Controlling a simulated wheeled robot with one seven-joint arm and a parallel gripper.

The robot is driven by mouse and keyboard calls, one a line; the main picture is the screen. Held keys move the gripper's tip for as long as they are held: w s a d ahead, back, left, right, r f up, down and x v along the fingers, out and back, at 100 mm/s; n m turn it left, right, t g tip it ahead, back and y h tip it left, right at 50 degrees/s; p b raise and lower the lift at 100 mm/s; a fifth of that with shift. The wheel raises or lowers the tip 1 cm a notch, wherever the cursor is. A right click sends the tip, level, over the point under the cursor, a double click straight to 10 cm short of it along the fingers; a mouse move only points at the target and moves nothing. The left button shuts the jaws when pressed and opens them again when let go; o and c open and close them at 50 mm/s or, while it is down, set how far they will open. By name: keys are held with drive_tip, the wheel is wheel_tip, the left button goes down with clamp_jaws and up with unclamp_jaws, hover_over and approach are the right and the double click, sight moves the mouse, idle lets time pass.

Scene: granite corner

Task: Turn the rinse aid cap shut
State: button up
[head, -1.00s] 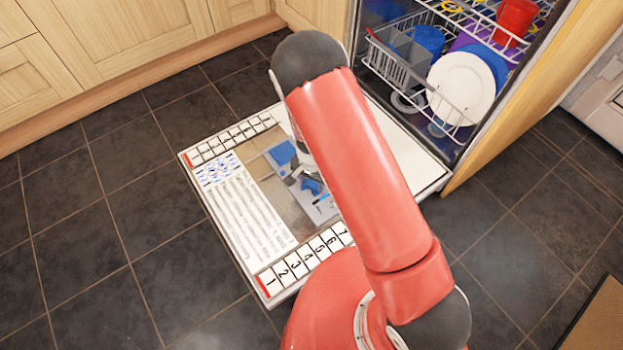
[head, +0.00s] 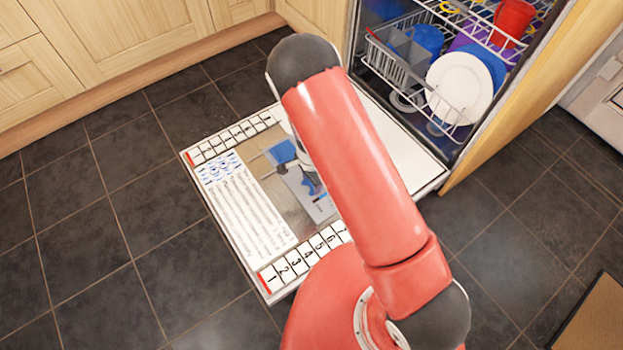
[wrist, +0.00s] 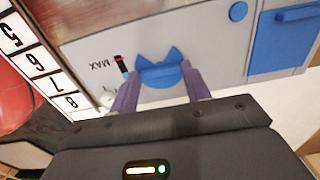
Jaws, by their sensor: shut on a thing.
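The rinse aid cap (wrist: 160,70) is blue with pointed tabs and sits on the grey dispenser panel (wrist: 215,50) of the open dishwasher door. In the wrist view my gripper (wrist: 160,84) is shut on the cap, with one purple-grey finger at each side of it. The cap's lower part lies between the fingers. A "MAX" mark and a small dark and red indicator (wrist: 121,66) are just left of the cap.
The dishwasher door (head: 428,170) lies open, with numbered tiles and a printed sheet (head: 243,210) on it. A blue detergent lid (wrist: 290,18) is right of the cap. The lower rack (head: 395,70) holds plates and cups. Wooden cabinets (head: 120,45) stand behind; dark floor is clear at left.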

drive_tip(key=o, duration=1)
drive_tip(key=shift+r, duration=0.1)
wheel_tip(320, 180, up, 8)
drive_tip(key=shift+f+p, duration=0.2)
drive_tip(key=shift+p, duration=0.55)
